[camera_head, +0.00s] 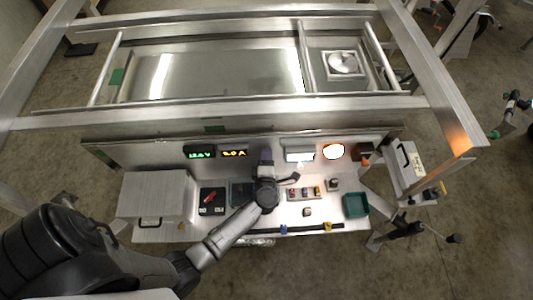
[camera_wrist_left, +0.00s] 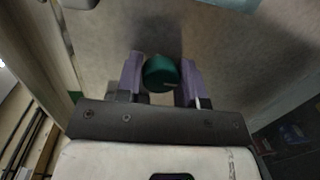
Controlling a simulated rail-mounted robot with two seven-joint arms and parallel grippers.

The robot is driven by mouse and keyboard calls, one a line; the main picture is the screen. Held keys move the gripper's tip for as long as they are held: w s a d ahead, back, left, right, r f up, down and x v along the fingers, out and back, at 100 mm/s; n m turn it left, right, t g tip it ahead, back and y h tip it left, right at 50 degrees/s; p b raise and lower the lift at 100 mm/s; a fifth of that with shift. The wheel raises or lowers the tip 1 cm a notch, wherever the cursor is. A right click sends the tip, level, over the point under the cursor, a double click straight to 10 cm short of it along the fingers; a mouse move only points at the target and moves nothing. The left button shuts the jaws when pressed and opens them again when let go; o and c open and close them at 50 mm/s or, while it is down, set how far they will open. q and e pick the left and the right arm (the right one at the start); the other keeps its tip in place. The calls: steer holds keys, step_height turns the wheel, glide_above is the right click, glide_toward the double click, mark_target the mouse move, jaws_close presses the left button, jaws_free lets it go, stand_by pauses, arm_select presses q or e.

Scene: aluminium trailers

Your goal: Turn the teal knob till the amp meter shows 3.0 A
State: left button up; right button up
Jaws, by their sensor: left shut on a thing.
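The teal knob (camera_wrist_left: 160,73) sits between the two purple fingers of my left gripper (camera_wrist_left: 161,82) in the left wrist view, with a pale mark near its lower edge. The fingers are shut on it. In the head view my left gripper (camera_head: 266,158) reaches up to the upright panel behind the bench and hides the knob. The amp meter (camera_head: 234,153) is a dark display with yellow characters, just left of the gripper. Its last characters look like "0 A", but the first digit is too small to read surely. My right gripper is not in view.
A green-lit meter (camera_head: 200,153) is left of the amp meter. A white-lit display (camera_head: 299,156) and a bright orange-rimmed lamp (camera_head: 333,151) are to the right. A metal box (camera_head: 155,195) and a teal bin (camera_head: 355,205) stand at the bench's ends.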

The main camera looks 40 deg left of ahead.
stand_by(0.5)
arm_select(q)
steer(key=o, duration=0.9)
steer(key=shift+p+v, duration=1.3)
steer(key=shift+v, duration=4.75)
steer(key=shift+w, duration=0.1)
